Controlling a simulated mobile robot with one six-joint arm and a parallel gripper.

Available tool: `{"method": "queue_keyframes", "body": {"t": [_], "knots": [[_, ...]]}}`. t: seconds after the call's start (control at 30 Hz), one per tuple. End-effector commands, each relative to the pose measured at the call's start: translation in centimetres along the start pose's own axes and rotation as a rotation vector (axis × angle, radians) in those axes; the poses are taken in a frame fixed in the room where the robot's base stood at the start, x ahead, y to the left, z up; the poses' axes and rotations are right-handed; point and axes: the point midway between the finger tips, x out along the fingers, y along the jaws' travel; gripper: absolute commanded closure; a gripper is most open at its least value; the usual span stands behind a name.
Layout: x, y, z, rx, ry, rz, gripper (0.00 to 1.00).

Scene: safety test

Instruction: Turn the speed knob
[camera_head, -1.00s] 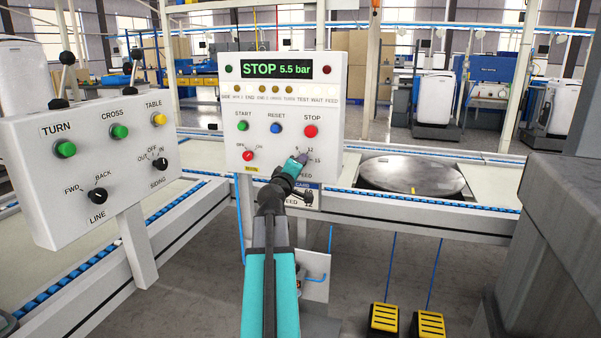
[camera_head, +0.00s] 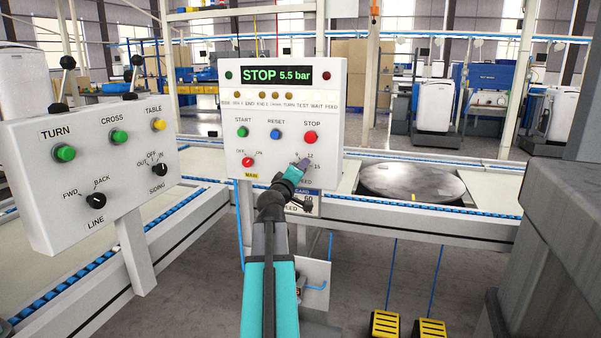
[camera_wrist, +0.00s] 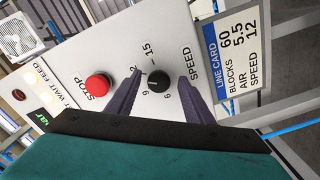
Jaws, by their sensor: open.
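The speed knob (camera_wrist: 158,80) is a small round black knob on the white control panel (camera_head: 326,205). Scale figures 6, 9, 12 and 15 stand around it, with the word SPEED beside it. In the wrist view my gripper (camera_wrist: 160,76) is open, with one dark finger on each side of the knob. I cannot tell whether the fingers touch it. The knob's pointer direction is not clear. In the head view my gripper (camera_head: 304,163) covers the knob. The line card (camera_wrist: 236,55) reads blocks 60, air 5.5, speed 12.
A red STOP button (camera_head: 311,137) sits just above the knob, with a blue RESET button (camera_head: 275,134) beside it. The red main switch (camera_head: 248,161) is to the left. The display (camera_head: 276,75) reads STOP 5.5 bar. A second control box (camera_head: 98,170) stands at left.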

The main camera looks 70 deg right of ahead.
Motion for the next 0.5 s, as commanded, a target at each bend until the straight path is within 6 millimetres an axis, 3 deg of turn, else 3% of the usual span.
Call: {"method": "queue_keyframes", "body": {"t": [0.27, 0.5], "knots": [[-0.5, 0.1, -0.1, 0.000, 0.002, 0.001, 0.53], [-2.1, 0.1, -0.1, 0.000, 0.003, 0.001, 0.53]]}}
